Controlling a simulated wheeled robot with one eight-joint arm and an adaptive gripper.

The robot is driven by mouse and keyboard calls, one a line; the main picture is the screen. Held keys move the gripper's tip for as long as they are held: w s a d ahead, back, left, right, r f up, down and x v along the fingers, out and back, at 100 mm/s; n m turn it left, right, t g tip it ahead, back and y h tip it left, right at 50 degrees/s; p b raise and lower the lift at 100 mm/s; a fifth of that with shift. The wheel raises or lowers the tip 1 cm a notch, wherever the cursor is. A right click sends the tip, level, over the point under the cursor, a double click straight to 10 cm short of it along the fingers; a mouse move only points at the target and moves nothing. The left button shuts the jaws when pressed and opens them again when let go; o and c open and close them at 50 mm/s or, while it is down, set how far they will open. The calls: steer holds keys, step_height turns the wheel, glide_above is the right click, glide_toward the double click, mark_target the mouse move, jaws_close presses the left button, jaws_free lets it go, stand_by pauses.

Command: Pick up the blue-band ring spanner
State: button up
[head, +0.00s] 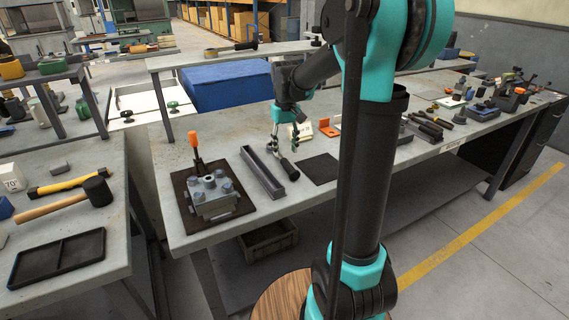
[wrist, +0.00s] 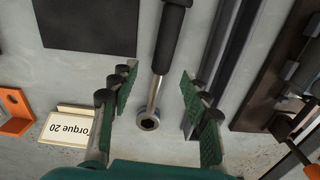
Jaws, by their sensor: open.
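A ring spanner with a black handle and bare metal ring end (wrist: 149,117) lies on the bench between my fingers in the wrist view. No blue band shows on the part in view, so I cannot tell its band colour. In the head view its dark handle (head: 290,170) shows just below my gripper (head: 284,138). In the wrist view my gripper (wrist: 160,92) is open, with one finger on each side of the spanner's shank and nothing held. The handle's far end runs out of the top of the wrist view.
A long grey channel (head: 262,172) lies left of the spanner, a black mat (head: 320,169) right. A "Torque 20" card (wrist: 72,127) and orange bracket (head: 329,128) stand nearby. A bolted metal fixture (head: 214,195) with an orange-handled tool (head: 194,140) sits farther left.

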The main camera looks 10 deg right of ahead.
mark_target(284, 159)
steer(key=shift+a+f, duration=0.15)
steer(key=shift+f, duration=2.5)
jaws_close()
